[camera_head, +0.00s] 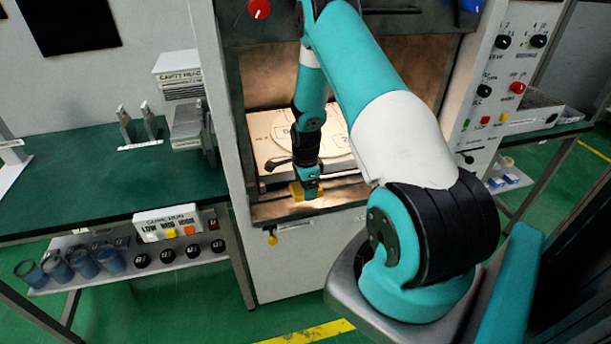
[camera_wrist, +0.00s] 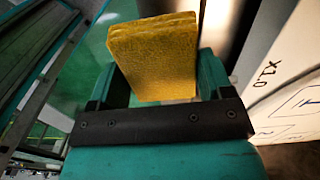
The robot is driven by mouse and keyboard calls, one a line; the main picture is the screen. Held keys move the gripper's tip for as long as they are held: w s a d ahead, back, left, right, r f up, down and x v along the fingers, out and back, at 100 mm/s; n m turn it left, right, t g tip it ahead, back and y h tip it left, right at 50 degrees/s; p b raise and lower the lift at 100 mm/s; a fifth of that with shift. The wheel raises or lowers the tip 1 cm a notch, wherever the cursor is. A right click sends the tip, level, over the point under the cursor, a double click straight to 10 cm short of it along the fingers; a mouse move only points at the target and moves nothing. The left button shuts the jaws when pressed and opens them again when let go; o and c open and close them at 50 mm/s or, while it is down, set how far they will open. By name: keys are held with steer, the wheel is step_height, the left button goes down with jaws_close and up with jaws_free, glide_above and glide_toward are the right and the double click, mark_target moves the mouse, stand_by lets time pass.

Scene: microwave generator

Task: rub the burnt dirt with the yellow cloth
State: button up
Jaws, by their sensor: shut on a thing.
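My gripper (camera_head: 306,187) is at the front opening of the microwave cavity, low over its front ledge. It is shut on the yellow cloth (camera_head: 296,191), a thick folded pad. In the wrist view the cloth (camera_wrist: 152,60) stands up between the two teal fingers of my gripper (camera_wrist: 155,82). I cannot tell whether the cloth touches the ledge (camera_head: 345,193). The cavity's back wall (camera_head: 275,75) looks brown and stained. I cannot make out a distinct patch of burnt dirt; my arm and gripper hide part of the cavity.
A pale plate with a marked ring (camera_head: 340,145) lies inside the cavity. The cavity's side walls stand close on both sides, with a control panel (camera_head: 505,85) at right. A green bench (camera_head: 80,190) is at left, above a shelf with blue cups (camera_head: 82,262).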

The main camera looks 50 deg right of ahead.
steer(key=shift+r+p, duration=0.5)
steer(key=shift+r, duration=0.55)
steer(key=shift+a, duration=0.1)
